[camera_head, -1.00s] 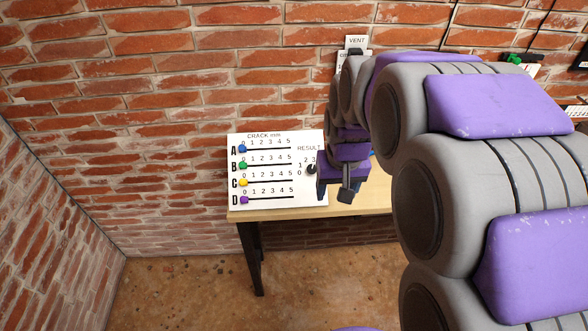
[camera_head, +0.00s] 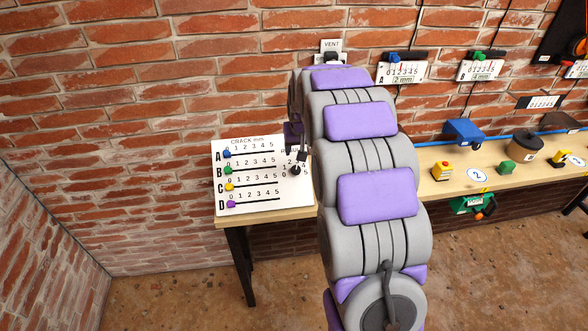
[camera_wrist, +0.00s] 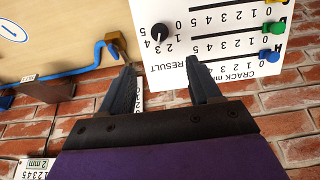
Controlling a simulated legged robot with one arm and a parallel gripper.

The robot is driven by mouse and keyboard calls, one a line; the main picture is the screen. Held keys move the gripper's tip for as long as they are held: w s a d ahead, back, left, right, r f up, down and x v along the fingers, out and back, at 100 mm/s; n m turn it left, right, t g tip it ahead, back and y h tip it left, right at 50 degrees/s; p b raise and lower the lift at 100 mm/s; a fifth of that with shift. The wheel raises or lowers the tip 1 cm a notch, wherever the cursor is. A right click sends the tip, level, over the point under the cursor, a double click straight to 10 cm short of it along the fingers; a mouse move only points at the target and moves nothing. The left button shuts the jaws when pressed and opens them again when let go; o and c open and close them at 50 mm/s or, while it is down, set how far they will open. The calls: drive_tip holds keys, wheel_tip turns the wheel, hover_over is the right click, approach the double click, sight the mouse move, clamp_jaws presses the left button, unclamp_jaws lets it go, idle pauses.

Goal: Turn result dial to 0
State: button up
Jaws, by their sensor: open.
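The result dial (camera_head: 295,169) is a black knob on the right of the white crack board. In the wrist view the dial (camera_wrist: 159,33) shows a pale mark pointing towards the 2 and 3 side; the exact number is hard to read. My gripper (camera_head: 299,153) is just above the dial in the head view and hides part of the RESULT label and its numbers. In the wrist view my gripper (camera_wrist: 160,68) is open and empty. The dial lies beyond the fingertips, roughly between them, with no visible contact.
The white board (camera_head: 250,202) has blue, green, yellow and purple sliders, all at the 0 end. It sits on a wooden table (camera_head: 435,190) against a brick wall. A blue cable (camera_wrist: 75,72) and a brown block (camera_wrist: 116,44) lie near the board. Other devices stand farther right.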

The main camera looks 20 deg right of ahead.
sight(296, 168)
drive_tip(key=b+x, duration=0.2)
drive_tip(key=x, duration=1.1)
drive_tip(key=shift+a, duration=0.1)
drive_tip(key=shift+w+d+f, duration=0.25)
drive_tip(key=shift+f, duration=0.35)
drive_tip(key=c, duration=1)
